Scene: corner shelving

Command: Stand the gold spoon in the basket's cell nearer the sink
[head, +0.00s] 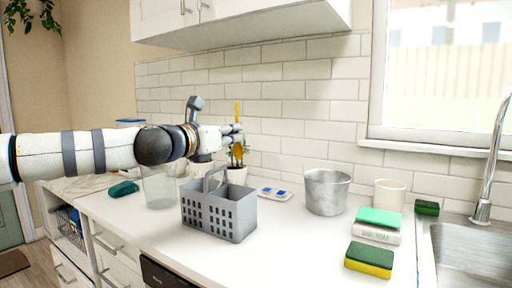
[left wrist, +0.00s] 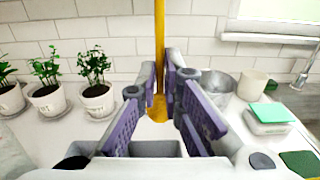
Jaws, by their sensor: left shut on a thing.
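The gold spoon (head: 238,153) is upright, bowl down, in my left gripper (head: 233,134). In the left wrist view the spoon's handle (left wrist: 159,40) rises between the purple-padded fingers of the gripper (left wrist: 164,92), which are shut on it. The grey basket (head: 218,214), with a raised middle handle, stands on the counter below the gripper in the head view. Its rim (left wrist: 140,143) shows partly below the fingers in the left wrist view. The spoon's bowl is above the basket's height and outside its cells. The sink (head: 470,258) is at the far right. My right gripper is out of view.
A glass container (head: 158,186) stands left of the basket. A metal pot (head: 327,192), a cream mug (head: 389,194), and sponges (head: 369,260) are to the right. Potted plants (left wrist: 97,98) line the wall. Counter in front of the pot is clear.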

